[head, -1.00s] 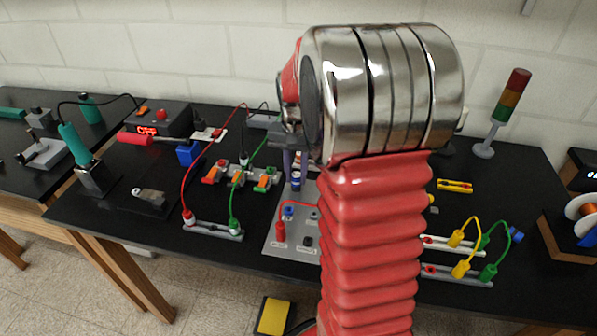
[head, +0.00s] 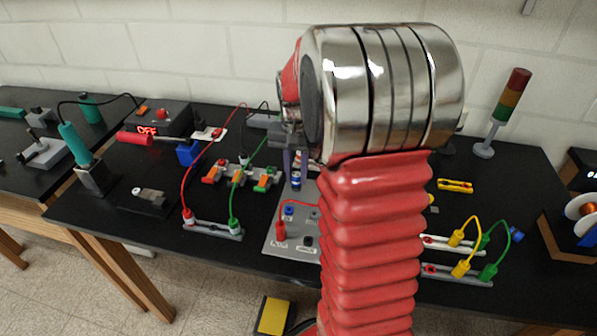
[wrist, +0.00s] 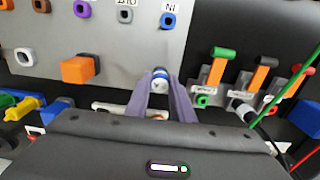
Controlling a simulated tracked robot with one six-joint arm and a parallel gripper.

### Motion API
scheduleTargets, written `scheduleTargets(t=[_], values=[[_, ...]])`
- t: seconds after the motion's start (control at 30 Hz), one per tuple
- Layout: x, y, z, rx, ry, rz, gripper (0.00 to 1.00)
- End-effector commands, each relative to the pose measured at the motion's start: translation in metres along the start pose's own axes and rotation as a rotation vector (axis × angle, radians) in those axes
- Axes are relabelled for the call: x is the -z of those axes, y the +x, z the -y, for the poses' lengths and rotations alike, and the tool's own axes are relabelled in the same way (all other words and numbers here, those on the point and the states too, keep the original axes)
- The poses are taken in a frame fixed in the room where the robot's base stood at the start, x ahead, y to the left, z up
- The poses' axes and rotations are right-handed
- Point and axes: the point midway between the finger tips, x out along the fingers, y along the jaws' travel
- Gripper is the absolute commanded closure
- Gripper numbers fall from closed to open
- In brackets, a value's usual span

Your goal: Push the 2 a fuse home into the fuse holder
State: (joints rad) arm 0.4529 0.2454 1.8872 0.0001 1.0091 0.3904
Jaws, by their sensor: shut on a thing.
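My gripper (wrist: 160,92) has its two purple fingers closed around the fuse (wrist: 160,79), a small piece with a white end and a blue ring. In the head view, the fuse (head: 297,180) shows as an upright blue and white piece below my gripper (head: 292,160), at the back edge of the grey panel (head: 275,237). The fuse holder cannot be made out clearly. The fingers and the fuse cover the spot below, so I cannot tell how deep the fuse sits or whether it touches a holder.
An orange block (wrist: 82,69) stands on the panel beside the fingers. A row of lever connectors (wrist: 216,68) with orange levers lies on the other side. My arm hides the table's middle.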

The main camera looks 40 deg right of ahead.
Motion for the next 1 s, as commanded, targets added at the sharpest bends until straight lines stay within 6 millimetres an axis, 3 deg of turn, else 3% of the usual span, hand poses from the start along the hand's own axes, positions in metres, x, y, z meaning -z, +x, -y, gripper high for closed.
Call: scheduleTargets(t=[0.63,0.67,1.0], values=[[0.0,0.0063,0.0,0.0,0.0,0.0,1.0],[0.0,0.0064,0.0,0.0,0.0,0.0,0.78],[0.0001,0.006,0.0001,0.0,0.0,0.0,0.57]])
